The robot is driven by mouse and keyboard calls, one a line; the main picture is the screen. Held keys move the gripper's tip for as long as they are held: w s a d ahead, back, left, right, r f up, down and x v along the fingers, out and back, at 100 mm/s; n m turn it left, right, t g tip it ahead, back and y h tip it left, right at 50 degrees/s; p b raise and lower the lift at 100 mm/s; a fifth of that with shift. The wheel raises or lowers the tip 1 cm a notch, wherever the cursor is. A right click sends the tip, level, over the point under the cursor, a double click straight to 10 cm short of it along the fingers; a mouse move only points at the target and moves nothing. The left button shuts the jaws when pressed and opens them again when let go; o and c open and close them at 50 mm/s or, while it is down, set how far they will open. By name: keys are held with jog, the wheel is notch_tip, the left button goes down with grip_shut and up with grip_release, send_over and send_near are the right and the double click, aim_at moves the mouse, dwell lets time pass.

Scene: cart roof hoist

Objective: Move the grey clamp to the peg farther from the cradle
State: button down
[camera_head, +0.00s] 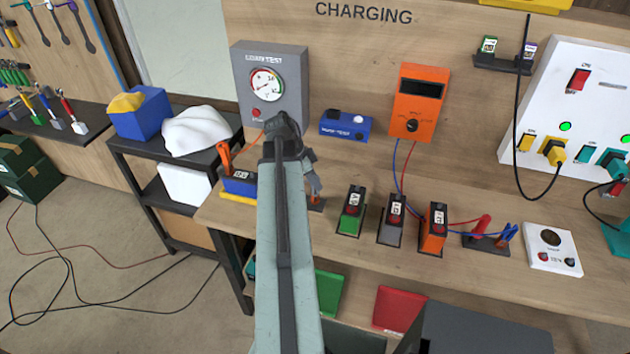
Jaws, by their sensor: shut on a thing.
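My arm reaches up the middle of the view over the bench, and my gripper (301,152) is at its far end, mostly hidden by the arm. It is shut on the grey clamp (312,180), which shows just right of the arm. A small dark peg base (316,205) lies right below the clamp; I cannot tell whether they touch. A blue battery (239,183) sits in a yellow cradle (238,198) left of the arm, with an orange clamp (224,155) beside it. Any other peg is hidden behind my arm.
The grey load tester (288,78) stands behind, with a blue box (345,125) and an orange meter (418,104) to its right. Green (351,222), grey (391,231) and orange (434,243) batteries stand right of the clamp. Red and blue clamps (485,228) are farther right.

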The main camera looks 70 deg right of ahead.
jog(key=shift+f+b, duration=0.35)
jog(key=shift+f, duration=0.05)
jog(key=c, duration=1.2)
grip_release()
jog(key=shift+r, duration=0.1)
jog(key=p+v, duration=0.7)
jog(key=shift+w+r, duration=0.2)
jog(key=shift+r, duration=0.15)
jog(key=shift+a, duration=0.15)
